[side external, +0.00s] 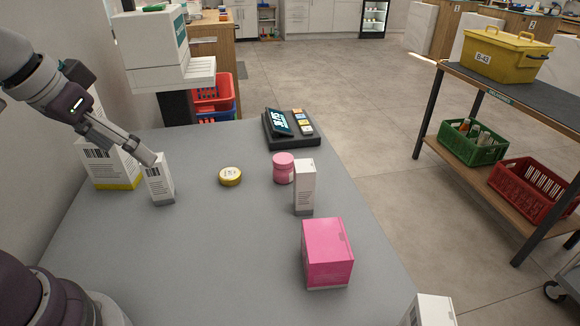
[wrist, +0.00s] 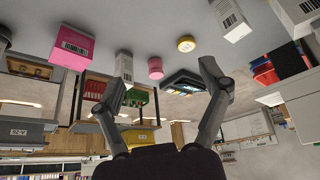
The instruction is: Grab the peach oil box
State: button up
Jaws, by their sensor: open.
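No label reading peach oil is legible, so I cannot tell for sure which box it is. A pink box (side external: 327,255) stands at the counter's front right; it also shows in the wrist view (wrist: 71,47). A tall white box (side external: 304,188) stands behind it, also in the wrist view (wrist: 124,66). A small white box (side external: 160,184) stands at the left, with a larger white box (side external: 108,163) behind it. My gripper (side external: 150,157) overlaps the small white box's top in the side view; contact is unclear. In the wrist view its fingers (wrist: 162,76) are spread and empty.
A pink jar (side external: 284,168) and a gold tin (side external: 230,176) stand mid-counter. A card terminal (side external: 291,127) sits at the back. Another white box (side external: 430,311) is cut off at the bottom edge. The grey counter's (side external: 205,250) front middle is clear.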

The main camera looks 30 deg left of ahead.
jog(key=w+a+f+n+g+y, duration=0.1)
jog(key=w+a+f+n+y, duration=0.1)
jog(key=w+a+n, duration=0.3)
jog(key=n+g+y, duration=0.1)
jog(key=n, duration=0.2)
send_over(155, 165)
jog(key=s, duration=0.1)
notch_tip(155, 165, down, 3)
jog(key=x, duration=0.7)
jog(key=s+x, duration=0.1)
jog(key=x, duration=0.2)
jog(key=shift+w+d+f, duration=0.15)
jog(key=shift+f, duration=0.4)
jog(key=shift+r, duration=0.1)
jog(key=c, duration=1.2)
